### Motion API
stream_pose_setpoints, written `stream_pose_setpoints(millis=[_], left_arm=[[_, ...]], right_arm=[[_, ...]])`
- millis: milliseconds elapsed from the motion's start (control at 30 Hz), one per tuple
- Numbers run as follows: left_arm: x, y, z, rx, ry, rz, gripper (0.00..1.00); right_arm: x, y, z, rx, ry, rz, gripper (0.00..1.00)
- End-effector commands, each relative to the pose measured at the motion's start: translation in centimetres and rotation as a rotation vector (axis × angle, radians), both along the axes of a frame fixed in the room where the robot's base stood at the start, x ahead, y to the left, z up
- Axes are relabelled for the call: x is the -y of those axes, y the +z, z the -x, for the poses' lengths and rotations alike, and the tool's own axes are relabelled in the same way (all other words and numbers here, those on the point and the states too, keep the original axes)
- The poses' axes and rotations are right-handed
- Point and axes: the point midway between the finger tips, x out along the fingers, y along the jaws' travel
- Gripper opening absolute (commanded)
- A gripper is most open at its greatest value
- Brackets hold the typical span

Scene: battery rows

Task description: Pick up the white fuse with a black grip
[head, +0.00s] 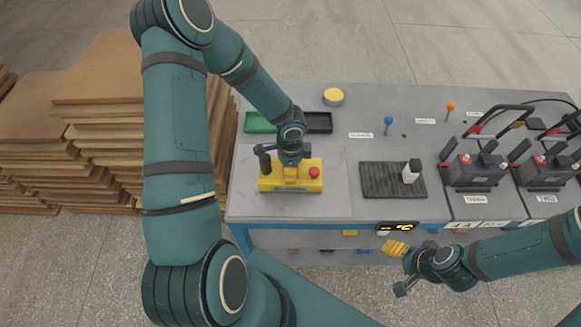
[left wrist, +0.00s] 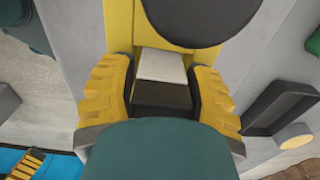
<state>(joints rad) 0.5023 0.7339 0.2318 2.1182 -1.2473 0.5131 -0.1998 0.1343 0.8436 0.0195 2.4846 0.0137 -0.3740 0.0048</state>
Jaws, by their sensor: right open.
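One white fuse with a black grip (head: 411,172) stands upright on the dark ribbed mat (head: 380,187) in the head view. My left gripper (head: 291,174) points down over the yellow box (head: 270,186) with a red button and a black knob. In the left wrist view, its yellow fingers (left wrist: 165,98) flank a black block with a white part (left wrist: 163,67) beyond it, in front of the yellow box. Whether the pads press on the block is unclear. My right gripper (head: 396,250) is open and empty at the table's front edge.
Two black battery-like units (head: 475,171) with red clamps and handles stand at the right. Board stacks (head: 100,120) stand left.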

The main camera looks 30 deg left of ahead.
Motion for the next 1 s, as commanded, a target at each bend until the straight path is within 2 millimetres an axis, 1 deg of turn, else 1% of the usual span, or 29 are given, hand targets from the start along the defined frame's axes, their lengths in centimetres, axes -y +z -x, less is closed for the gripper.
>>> stream_pose_setpoints(millis=[33,100,267,300,467,567,667,900,1000], left_arm=[[0.0,0.0,0.0,0.0,0.0,0.0,0.26],[0.0,0.0,0.0,0.0,0.0,0.0,0.06],[0.0,0.0,0.0,0.0,0.0,0.0,0.05],[0.0,0.0,0.0,0.0,0.0,0.0,0.01],[0.0,0.1,0.0,0.0,0.0,0.0,0.01],[0.0,0.7,0.0,0.001,0.001,-0.001,0.0],[0.0,2.2,-0.1,0.003,0.001,-0.001,0.0],[0.0,6.9,-0.1,0.004,0.001,-0.001,0.0],[0.0,8.4,-0.1,0.003,0.0,-0.001,0.0]], right_arm=[[0.0,0.0,0.0,0.0,0.0,0.0,0.64],[0.0,0.0,0.0,0.0,0.0,0.0,0.64],[0.0,0.0,0.0,0.0,0.0,0.0,0.64],[0.0,0.0,0.0,0.0,0.0,0.0,0.64],[0.0,0.0,0.0,0.0,0.0,0.0,0.64],[0.0,0.2,0.0,0.0,0.0,0.0,0.64],[0.0,0.6,0.0,0.0,0.0,-0.001,0.64],[0.1,1.8,0.0,0.001,0.0,-0.003,0.64],[0.1,2.1,0.0,0.001,0.001,-0.004,0.64]])
